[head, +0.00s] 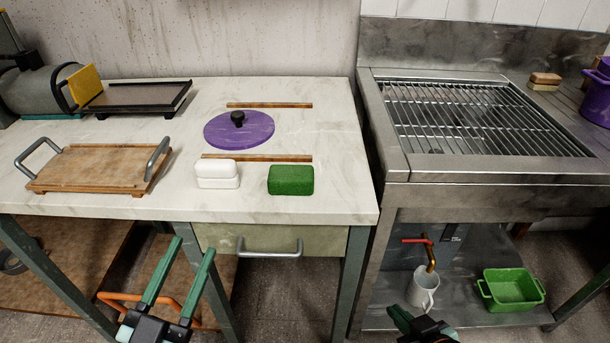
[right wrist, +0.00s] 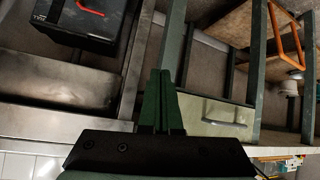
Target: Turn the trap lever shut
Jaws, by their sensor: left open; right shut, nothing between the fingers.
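The red trap lever (head: 414,240) sticks out to the left from a brass pipe (head: 431,258) under the metal sink unit. My right gripper (head: 398,312) is at the bottom edge, below and apart from the lever and partly cut off. In the right wrist view its green fingers (right wrist: 160,76) are together and empty. My left gripper (head: 194,247) is open and empty in front of the worktop.
A green tub (head: 511,289) stands right of the mug on the shelf. The worktop (head: 340,190) holds a wooden tray (head: 95,167), a purple lid (head: 239,130), a white block (head: 217,175) and a green block (head: 291,180). A drawer handle (head: 270,254) juts out below.

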